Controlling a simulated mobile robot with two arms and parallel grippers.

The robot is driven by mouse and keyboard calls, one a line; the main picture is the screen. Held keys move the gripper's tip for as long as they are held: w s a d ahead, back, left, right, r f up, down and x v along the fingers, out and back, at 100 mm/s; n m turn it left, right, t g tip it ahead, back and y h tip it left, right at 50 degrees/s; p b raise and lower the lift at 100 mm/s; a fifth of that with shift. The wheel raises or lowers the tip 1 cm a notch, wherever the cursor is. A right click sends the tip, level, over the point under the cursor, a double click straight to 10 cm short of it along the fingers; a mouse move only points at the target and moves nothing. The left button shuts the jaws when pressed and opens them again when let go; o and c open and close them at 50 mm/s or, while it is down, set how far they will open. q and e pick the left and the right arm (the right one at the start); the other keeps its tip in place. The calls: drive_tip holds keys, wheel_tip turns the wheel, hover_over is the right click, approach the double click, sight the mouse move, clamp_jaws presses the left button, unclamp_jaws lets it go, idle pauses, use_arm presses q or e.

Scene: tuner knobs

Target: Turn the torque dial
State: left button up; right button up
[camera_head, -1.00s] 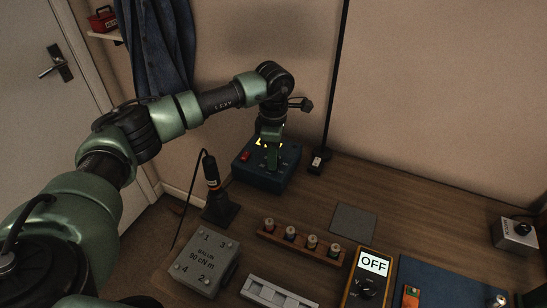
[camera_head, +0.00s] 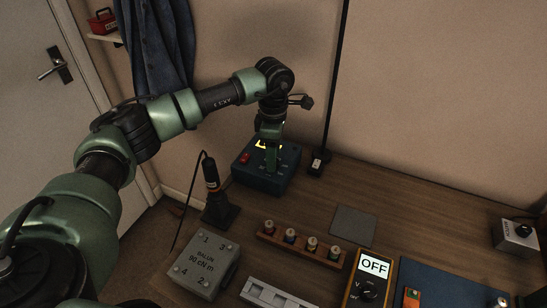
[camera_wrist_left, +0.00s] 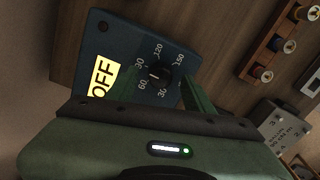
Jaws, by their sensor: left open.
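The torque dial (camera_wrist_left: 160,75) is a round black knob on the blue box (camera_head: 250,177), with a scale from 30 to 150 around it. A pale mark shows on the knob's left side in the left wrist view. The blue box also shows there (camera_wrist_left: 120,28), with a yellow display (camera_wrist_left: 102,78) reading OFF. My left gripper (camera_head: 271,165) is over the box, pointing down, and hides the dial in the head view. In the wrist view its open fingers (camera_wrist_left: 160,84) are on either side of the dial; I cannot tell whether they touch it. My right gripper is not in view.
A screwdriver in a stand (camera_head: 218,208) is close to the box's front. A grey block marked 90 cN m (camera_head: 205,264), a wooden rack of knobs (camera_head: 300,244) and a yellow meter reading OFF (camera_head: 370,280) lie nearer. A black pole (camera_head: 334,90) rises right of the box.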

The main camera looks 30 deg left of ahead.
use_arm(q)
wheel_tip(320, 180, up, 7)
drive_tip(key=shift+f+b, duration=0.15)
drive_tip(key=shift+b, duration=0.3)
